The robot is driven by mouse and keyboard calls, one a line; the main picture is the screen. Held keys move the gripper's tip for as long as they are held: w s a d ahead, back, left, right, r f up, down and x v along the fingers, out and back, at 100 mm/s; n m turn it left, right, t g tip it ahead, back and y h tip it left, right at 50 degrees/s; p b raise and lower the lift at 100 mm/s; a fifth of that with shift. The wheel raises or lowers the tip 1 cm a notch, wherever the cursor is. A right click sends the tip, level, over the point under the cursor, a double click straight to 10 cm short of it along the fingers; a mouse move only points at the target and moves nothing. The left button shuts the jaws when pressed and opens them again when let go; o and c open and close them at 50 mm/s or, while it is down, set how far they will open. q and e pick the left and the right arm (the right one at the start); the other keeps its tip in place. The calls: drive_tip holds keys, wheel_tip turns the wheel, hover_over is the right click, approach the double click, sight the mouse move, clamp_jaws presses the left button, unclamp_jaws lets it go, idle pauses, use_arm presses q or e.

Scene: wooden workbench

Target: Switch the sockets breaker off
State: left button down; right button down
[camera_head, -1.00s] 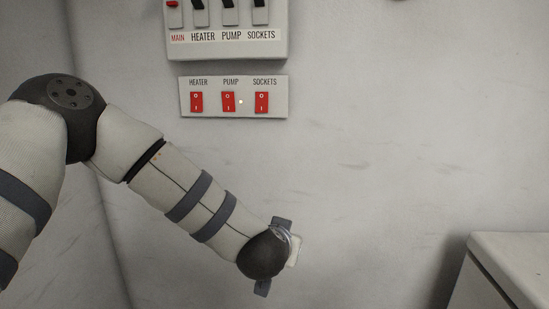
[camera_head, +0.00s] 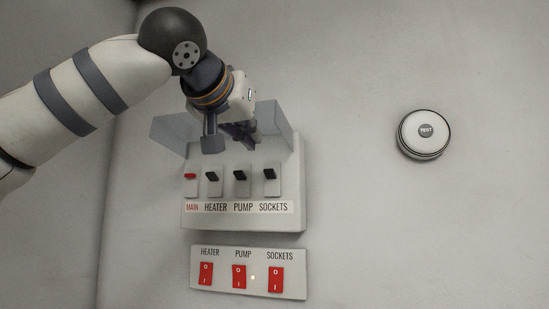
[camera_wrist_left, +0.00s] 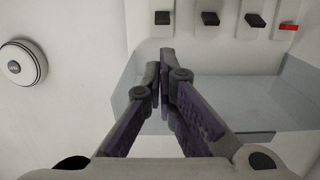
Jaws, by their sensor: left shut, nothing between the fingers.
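The breaker box (camera_head: 245,220) is on the wall, with a clear lid (camera_head: 279,132) raised above its breakers. The sockets breaker (camera_head: 270,175) is the rightmost, with a black lever at the upper part of its white body. In the left wrist view, turned upside down, the sockets lever (camera_wrist_left: 162,18) is the leftmost. My left gripper (camera_head: 241,136) is in front of the lid, above the breakers and partly hidden by its wrist. In the left wrist view its fingertips (camera_wrist_left: 165,58) are together and empty, apart from the sockets lever. My right gripper is out of view.
The heater (camera_head: 212,177), pump (camera_head: 240,175) and red main (camera_head: 190,176) breakers stand in the same row. A lower plate (camera_head: 292,252) holds red rocker switches, including one marked sockets (camera_head: 276,280). A round test button unit (camera_head: 424,135) is on the bare wall to the right.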

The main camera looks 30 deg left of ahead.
sight(270, 174)
use_arm(q)
drive_tip(key=x, duration=1)
drive_tip(key=shift+w, duration=0.15)
